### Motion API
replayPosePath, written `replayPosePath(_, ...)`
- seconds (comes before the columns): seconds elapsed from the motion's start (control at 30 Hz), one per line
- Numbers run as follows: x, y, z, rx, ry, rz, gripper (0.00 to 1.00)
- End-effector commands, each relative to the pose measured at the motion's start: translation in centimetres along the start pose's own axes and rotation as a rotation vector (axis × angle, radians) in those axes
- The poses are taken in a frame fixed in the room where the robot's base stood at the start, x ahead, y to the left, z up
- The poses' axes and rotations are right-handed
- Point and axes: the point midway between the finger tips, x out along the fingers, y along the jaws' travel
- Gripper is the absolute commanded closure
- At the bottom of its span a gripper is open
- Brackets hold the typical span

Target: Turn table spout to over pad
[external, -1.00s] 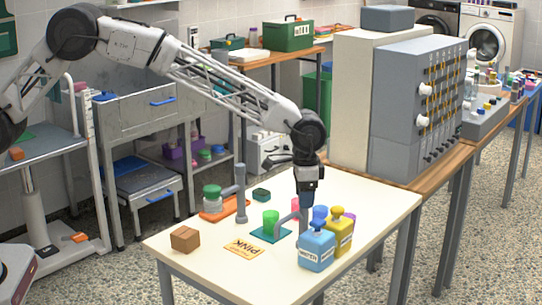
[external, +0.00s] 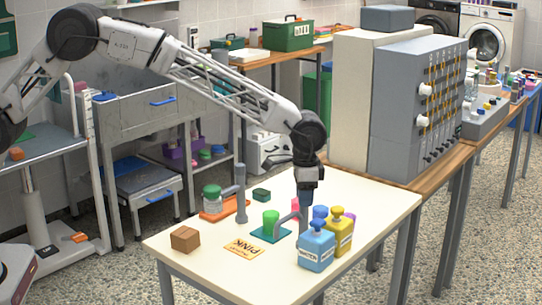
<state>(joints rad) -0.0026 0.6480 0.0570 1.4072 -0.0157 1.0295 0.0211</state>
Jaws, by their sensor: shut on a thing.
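The table spout (external: 288,216) is a grey curved pipe on an upright post on the cream table. Its outlet points left, near the right part of the teal pad (external: 262,236); I cannot tell whether it is exactly over it. A green cup (external: 271,220) stands on that pad. My gripper (external: 306,190) points down from above and is shut on the top of the spout's post. The fingertips are small and partly merge with the dark post.
A blue bottle (external: 316,252) and a yellow bottle (external: 343,240) stand close in front of the post. A second grey spout (external: 240,190) stands at the back by an orange pad (external: 226,212).

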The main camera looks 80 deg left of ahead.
Motion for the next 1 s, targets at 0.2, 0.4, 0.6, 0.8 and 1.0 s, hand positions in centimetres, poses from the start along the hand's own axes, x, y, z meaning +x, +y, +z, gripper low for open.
replayPosePath(0.2, -0.08, 0.0, -0.01, 0.058, 0.0, 0.0, 1.0)
replayPosePath(0.4, -0.04, 0.01, -0.03, 0.171, -0.002, 0.0, 1.0)
replayPosePath(0.6, -0.13, 0.03, -0.03, 0.336, -0.004, 0.0, 1.0)
replayPosePath(0.8, -0.03, 0.05, 0.0, 0.525, -0.007, 0.0, 1.0)
replayPosePath(1.0, -0.06, 0.07, 0.01, 0.715, -0.009, 0.0, 1.0)
